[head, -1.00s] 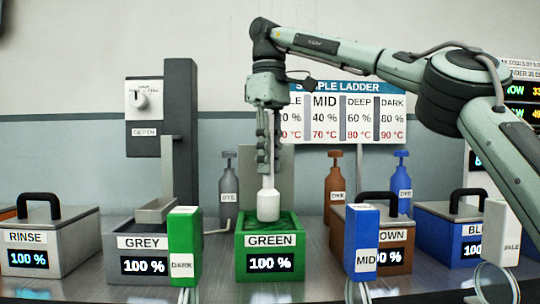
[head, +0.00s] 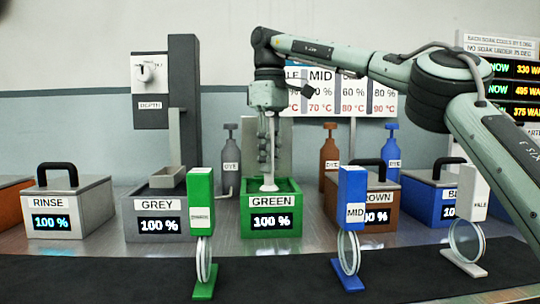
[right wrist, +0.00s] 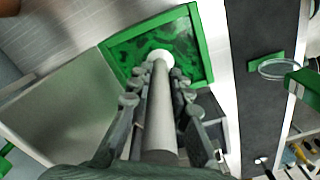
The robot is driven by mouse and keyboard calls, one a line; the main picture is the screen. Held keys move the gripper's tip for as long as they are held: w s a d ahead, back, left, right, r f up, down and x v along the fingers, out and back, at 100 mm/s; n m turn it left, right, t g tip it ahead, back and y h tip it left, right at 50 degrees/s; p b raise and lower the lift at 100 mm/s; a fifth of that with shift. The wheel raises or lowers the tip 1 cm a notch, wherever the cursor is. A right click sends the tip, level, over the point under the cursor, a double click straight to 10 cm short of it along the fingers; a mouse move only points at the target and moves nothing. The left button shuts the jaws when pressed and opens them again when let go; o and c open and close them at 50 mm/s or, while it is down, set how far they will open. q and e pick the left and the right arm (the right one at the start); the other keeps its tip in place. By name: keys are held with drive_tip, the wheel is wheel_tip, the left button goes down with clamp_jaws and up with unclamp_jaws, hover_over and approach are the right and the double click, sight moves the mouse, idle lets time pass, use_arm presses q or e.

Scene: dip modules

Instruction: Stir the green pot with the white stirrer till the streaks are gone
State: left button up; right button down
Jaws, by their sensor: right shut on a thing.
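The green pot (head: 271,209) stands in the row of tanks, labelled GREEN with a 100 % display. In the right wrist view, its inside, within the green rim (right wrist: 207,52), is bright green with dark streaks. My right gripper (head: 267,152) is above the pot, pointing down, shut on the shaft of the white stirrer (head: 268,182). The stirrer's lower end is inside the pot, near its middle. The wrist view shows the shaft (right wrist: 160,115) between the fingers. Whether its tip touches the bottom is hidden. My left gripper is not in view.
The grey pot (head: 130,222) stands left of the green pot and the brown pot (head: 392,230) right. Dye bottles (head: 229,165) stand behind. Upright sample holders, DARK (head: 201,190) and MID (head: 352,188), stand in front on a dark mat (head: 110,280).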

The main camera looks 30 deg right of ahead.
drive_tip(key=shift+w+d+r+p, duration=0.2)
drive_tip(key=shift+w+d+p, duration=0.2)
drive_tip(key=shift+p, duration=0.3)
drive_tip(key=shift+w+d+f+p, duration=0.15)
drive_tip(key=shift+w+d+p, duration=0.35)
drive_tip(key=shift+d+p, duration=0.3)
drive_tip(key=shift+a, duration=0.1)
drive_tip(key=a, duration=0.1)
drive_tip(key=w+a+p, duration=0.1)
drive_tip(key=shift+w+a, duration=0.1)
drive_tip(key=shift+a, duration=0.25)
